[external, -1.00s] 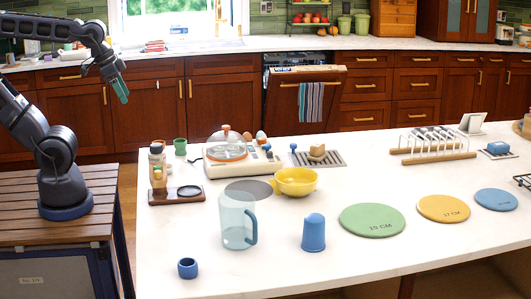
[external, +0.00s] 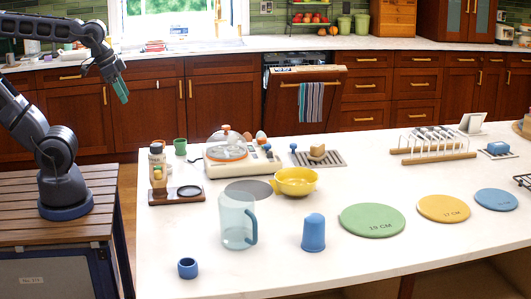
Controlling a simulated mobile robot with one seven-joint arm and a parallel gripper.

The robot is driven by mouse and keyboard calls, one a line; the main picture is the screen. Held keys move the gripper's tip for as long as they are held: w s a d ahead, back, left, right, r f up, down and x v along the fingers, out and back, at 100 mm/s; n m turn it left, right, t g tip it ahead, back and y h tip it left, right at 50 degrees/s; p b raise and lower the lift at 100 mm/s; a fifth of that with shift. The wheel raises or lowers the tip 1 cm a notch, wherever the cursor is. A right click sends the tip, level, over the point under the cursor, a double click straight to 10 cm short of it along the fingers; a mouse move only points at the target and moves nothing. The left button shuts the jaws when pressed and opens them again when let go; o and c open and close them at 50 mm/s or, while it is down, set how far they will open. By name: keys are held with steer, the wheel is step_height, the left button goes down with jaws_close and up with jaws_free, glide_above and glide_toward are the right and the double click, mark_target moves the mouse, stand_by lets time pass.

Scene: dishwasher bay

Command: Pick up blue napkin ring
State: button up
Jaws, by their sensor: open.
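The blue napkin ring (external: 188,268) stands on the white countertop near its front left corner, with its dark opening showing at the top. My gripper (external: 122,92) has teal fingertips and hangs high at the upper left, in front of the dark wood cabinets, well above and apart from the ring. It is open and nothing shows between its fingers.
A clear pitcher (external: 238,222) and a blue cup (external: 313,233) stand right of the ring. A yellow bowl (external: 295,182), an egg cooker (external: 240,155) and a bottle (external: 157,165) are further back. Green (external: 372,220) and yellow (external: 443,208) discs lie right. Counter around the ring is clear.

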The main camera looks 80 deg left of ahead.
steer(key=w+d+f+m, duration=0.1)
steer(key=w+d+m, duration=0.3)
steer(key=w+d, duration=0.65)
steer(key=m+g+h, duration=0.2)
steer(key=m+h, duration=0.2)
steer(key=m, duration=0.4)
glide_above(187, 262)
steer(key=s, duration=0.2)
steer(key=f, duration=2.1)
steer(key=shift+a+f, duration=0.25)
steer(key=shift+a, duration=0.05)
steer(key=shift+w+x, duration=0.2)
steer(key=shift+x, duration=1.25)
steer(key=shift+w+x, duration=0.15)
steer(key=shift+x, duration=1.35)
steer(key=shift+d+r, duration=0.1)
steer(key=shift+r, duration=0.05)
steer(key=c, duration=1)
